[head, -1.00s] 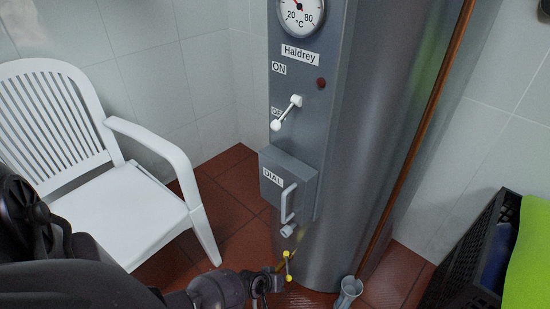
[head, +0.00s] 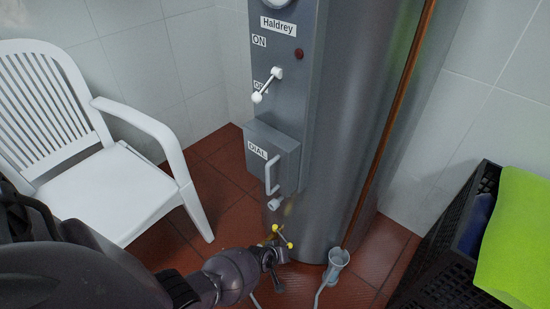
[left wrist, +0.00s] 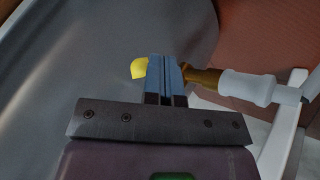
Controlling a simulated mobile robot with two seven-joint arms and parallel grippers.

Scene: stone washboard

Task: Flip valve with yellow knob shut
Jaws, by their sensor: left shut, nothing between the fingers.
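The valve with yellow knob ends (head: 290,245) sits low at the foot of the grey boiler (head: 345,150) in the head view. Its small handle lies slanted in the picture. My left gripper (head: 271,252) reaches in from the lower left and is right beside the valve. In the left wrist view the shut fingers (left wrist: 165,70) hold nothing between them. A yellow knob (left wrist: 139,68) shows just left of the fingertips, partly hidden by them. A brass pipe piece (left wrist: 203,78) shows right of them. I cannot tell whether the fingers touch the handle. My right gripper is not in view.
A white lever (head: 267,85) and a dial box with a handle (head: 272,155) are on the panel above. A white chair (head: 115,185) stands left. A black crate (head: 440,250) with a green cloth (head: 515,240) stands right. A grey cup-like fitting (head: 337,262) is near the boiler's base.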

